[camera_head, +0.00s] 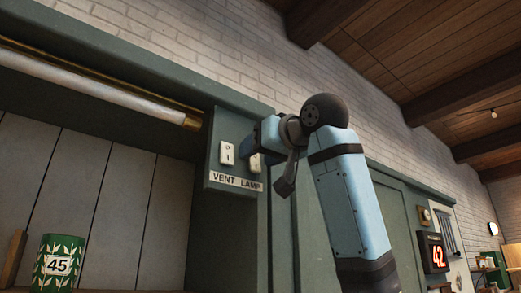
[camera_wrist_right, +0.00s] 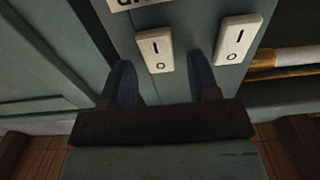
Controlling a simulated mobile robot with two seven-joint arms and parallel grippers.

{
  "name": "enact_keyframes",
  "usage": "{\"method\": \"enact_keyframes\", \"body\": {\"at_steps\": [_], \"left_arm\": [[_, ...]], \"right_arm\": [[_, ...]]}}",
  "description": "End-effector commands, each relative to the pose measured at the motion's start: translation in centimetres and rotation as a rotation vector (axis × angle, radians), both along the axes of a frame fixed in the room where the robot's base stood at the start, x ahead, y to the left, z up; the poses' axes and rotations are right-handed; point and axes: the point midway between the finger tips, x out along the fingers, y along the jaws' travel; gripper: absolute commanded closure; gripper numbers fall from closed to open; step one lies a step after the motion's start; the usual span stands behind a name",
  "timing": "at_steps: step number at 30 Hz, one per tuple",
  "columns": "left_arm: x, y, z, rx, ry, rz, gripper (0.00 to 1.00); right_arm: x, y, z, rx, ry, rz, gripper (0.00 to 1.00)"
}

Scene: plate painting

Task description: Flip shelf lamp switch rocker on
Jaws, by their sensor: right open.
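The lamp switch rocker (camera_head: 256,163) is a cream rocker on the green cabinet panel, above the word LAMP and partly covered by my right gripper (camera_head: 262,150). In the upside-down right wrist view, the lamp switch rocker (camera_wrist_right: 155,50) lies just beyond and between the fingertips of my right gripper (camera_wrist_right: 163,72). The fingers are apart and hold nothing. I cannot tell whether a finger touches the rocker or which way it is tipped. The shelf lamp tube (camera_head: 110,92) under the cabinet top looks unlit. My left gripper is not in view.
A matching vent switch (camera_head: 227,154) is close beside the lamp switch, and shows right of it in the wrist view (camera_wrist_right: 238,39). The VENT LAMP label (camera_head: 236,182) is below them.

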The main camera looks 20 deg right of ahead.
Motion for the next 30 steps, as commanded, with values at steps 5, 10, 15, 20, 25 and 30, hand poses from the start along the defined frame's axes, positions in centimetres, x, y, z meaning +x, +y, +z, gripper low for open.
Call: {"method": "enact_keyframes", "body": {"at_steps": [5, 10, 15, 20, 25, 30], "left_arm": [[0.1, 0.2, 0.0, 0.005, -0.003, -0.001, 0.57], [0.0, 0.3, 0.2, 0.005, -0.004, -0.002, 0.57], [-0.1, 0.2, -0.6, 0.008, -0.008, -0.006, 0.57], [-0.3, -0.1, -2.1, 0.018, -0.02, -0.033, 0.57], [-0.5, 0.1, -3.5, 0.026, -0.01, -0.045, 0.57], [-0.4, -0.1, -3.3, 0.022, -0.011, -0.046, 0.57]], "right_arm": [[0.0, 0.0, 0.0, 0.0, 0.0, 0.0, 0.61], [0.0, 0.0, 0.0, 0.0, 0.0, 0.0, 0.94], [-0.1, 0.0, -0.5, 0.012, -0.033, 0.001, 0.94], [-0.2, -0.1, -1.2, 0.059, -0.159, 0.001, 0.94], [-0.4, -0.1, -0.9, 0.096, -0.262, 0.001, 0.94], [-0.4, -0.1, -0.6, 0.101, -0.279, 0.0, 0.94]]}}
